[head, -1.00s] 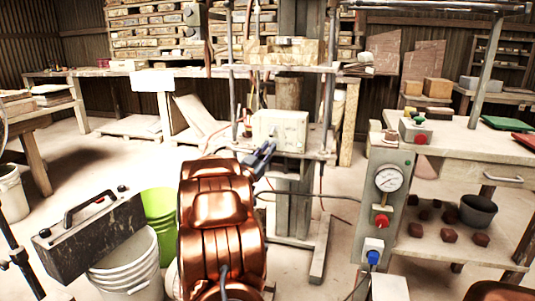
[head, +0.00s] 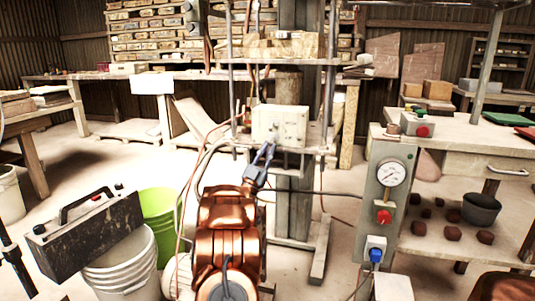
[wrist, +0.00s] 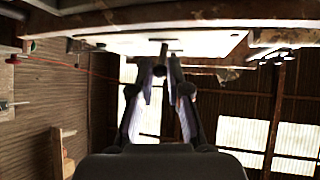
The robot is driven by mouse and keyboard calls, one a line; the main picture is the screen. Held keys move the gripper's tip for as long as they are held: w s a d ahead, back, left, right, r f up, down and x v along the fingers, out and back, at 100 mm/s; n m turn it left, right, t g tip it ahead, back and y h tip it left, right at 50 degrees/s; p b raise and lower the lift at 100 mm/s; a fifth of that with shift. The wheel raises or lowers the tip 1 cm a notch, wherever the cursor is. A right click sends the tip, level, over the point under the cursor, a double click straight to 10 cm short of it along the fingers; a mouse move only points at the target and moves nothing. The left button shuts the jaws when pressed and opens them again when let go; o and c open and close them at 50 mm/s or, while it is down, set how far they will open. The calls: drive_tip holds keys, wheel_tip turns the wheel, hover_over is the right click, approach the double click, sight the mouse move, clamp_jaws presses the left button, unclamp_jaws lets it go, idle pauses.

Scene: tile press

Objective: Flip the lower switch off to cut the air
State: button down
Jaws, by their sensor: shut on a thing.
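A pale box (head: 281,124) stands on the lower shelf of the press, with small round marks on its front. My gripper (head: 268,150) reaches up to the lower front edge of this box. The wrist view shows the two fingers of my gripper (wrist: 168,62) drawn close together at the tips, with a small dark stub (wrist: 163,49) between them, in front of a bright pale surface. The stub looks like a switch lever, but the tips hide most of it. I cannot tell its on or off position, nor whether another switch sits above it.
A grey panel (head: 374,198) with a gauge (head: 391,173), a red knob (head: 383,216) and a blue plug (head: 376,255) stands at right, beside a bench. White buckets (head: 125,268) and a green bucket (head: 158,215) stand at left. Hoses and a cable hang around the press.

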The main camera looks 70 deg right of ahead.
idle(0.3)
drive_tip(key=c, duration=1.1)
unclamp_jaws()
drive_tip(key=shift+c, duration=0.2)
drive_tip(key=shift+a+f, duration=0.1)
drive_tip(key=v, duration=0.7)
